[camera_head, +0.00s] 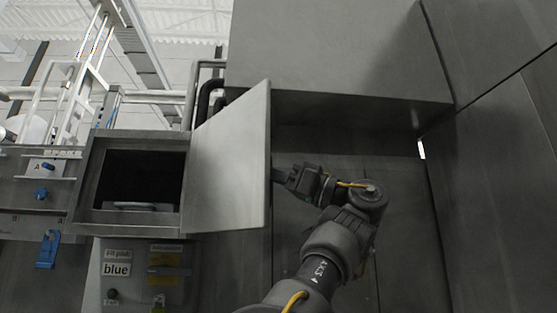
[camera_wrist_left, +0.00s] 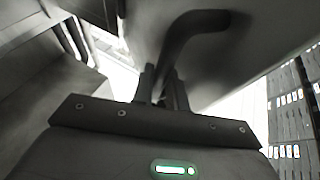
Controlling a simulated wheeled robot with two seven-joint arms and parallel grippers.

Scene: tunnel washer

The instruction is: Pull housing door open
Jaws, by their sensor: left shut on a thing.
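The housing door (camera_head: 230,165) is a light grey panel. It stands swung open, with its left edge at the right side of the housing opening (camera_head: 86,190). The inside of the opening is dark. My left gripper (camera_head: 279,175) is at the door's right edge, and its fingertips are hidden behind the door in the head view. In the left wrist view my left gripper (camera_wrist_left: 163,88) is shut on the dark curved door handle (camera_wrist_left: 190,32), which stands out from the door's face. My right gripper is not in view.
A large grey box (camera_head: 335,50) overhangs above the arm. A grey wall (camera_head: 500,180) closes off the right side. A blue handle (camera_head: 47,249) hangs at the lower left.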

